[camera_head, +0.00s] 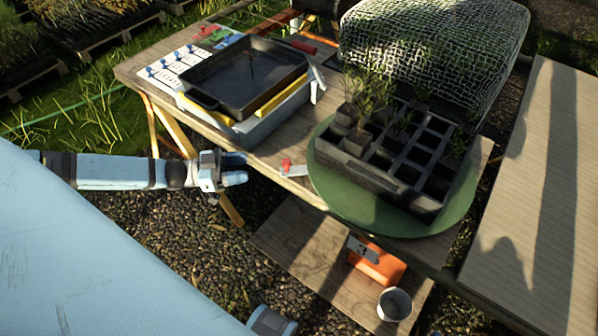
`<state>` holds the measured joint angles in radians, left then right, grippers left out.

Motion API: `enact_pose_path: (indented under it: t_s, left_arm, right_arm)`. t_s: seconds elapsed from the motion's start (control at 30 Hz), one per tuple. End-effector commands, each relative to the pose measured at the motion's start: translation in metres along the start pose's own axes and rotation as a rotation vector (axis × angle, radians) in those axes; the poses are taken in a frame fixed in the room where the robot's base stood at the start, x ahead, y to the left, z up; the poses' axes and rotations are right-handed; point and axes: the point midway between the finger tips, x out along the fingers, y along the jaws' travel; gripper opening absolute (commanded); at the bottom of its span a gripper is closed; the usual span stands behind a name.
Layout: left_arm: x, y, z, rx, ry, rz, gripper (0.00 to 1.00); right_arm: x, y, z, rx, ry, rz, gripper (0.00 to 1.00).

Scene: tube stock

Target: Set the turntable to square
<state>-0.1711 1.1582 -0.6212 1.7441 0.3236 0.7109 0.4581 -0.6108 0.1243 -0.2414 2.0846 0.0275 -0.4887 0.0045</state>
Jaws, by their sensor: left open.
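The turntable (345,205) is a round green disc on the right end of the wooden bench. A black tray of square cells (380,180) sits on it; its near long side runs roughly along the bench's front edge, and I cannot tell how exactly. Some cells hold green seedlings (368,92); many are empty. A pale plate with a red mark (290,168) lies at the turntable's left rim. My left gripper (243,168) is open and empty, in front of the bench edge, left of the turntable and apart from it.
A black shallow tray (245,75) rests on a grey bin (262,122) on the bench's left half. A netted mound (430,45) stands behind the turntable. An orange box (377,262) and white cup (394,304) are low in front. A ribbed board (540,190) is right.

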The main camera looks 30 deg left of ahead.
Motion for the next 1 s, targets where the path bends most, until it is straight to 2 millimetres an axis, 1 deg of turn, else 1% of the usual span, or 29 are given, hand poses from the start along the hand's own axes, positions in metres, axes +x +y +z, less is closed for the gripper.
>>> enact_pose_path:
  t_s: [0.07,0.17,0.27,0.5,0.6,0.7,0.83,1.0]
  left_arm:
    - [0.004,-0.002,-0.001,0.001,0.003,0.002,0.49]
    - [0.016,-0.001,-0.001,0.0,0.005,0.002,0.49]
    - [0.035,-0.001,-0.002,0.0,0.007,0.002,0.49]
    - [0.088,-0.001,-0.002,0.002,0.006,0.002,0.49]
    - [0.106,-0.001,-0.002,0.002,0.005,0.001,0.49]
    - [0.12,-0.001,-0.001,0.001,0.003,0.002,0.49]
    - [0.132,-0.001,-0.001,0.001,0.002,0.001,0.49]
    - [0.137,0.0,-0.001,0.0,0.0,0.001,0.49]
  right_arm:
    - [0.001,0.0,-0.003,0.0,0.007,0.0,0.44]
    - [0.0,0.001,-0.006,-0.001,0.014,0.0,0.44]
    - [0.001,0.001,-0.007,-0.003,0.017,0.0,0.44]
    - [0.003,0.001,-0.004,-0.005,0.016,0.001,0.44]
    - [0.003,0.001,-0.003,-0.005,0.015,0.001,0.44]
    - [0.003,0.001,-0.001,-0.005,0.012,0.001,0.44]
    - [0.002,0.0,0.001,-0.005,0.009,0.0,0.44]
    - [0.002,0.0,0.001,-0.006,0.008,0.0,0.44]
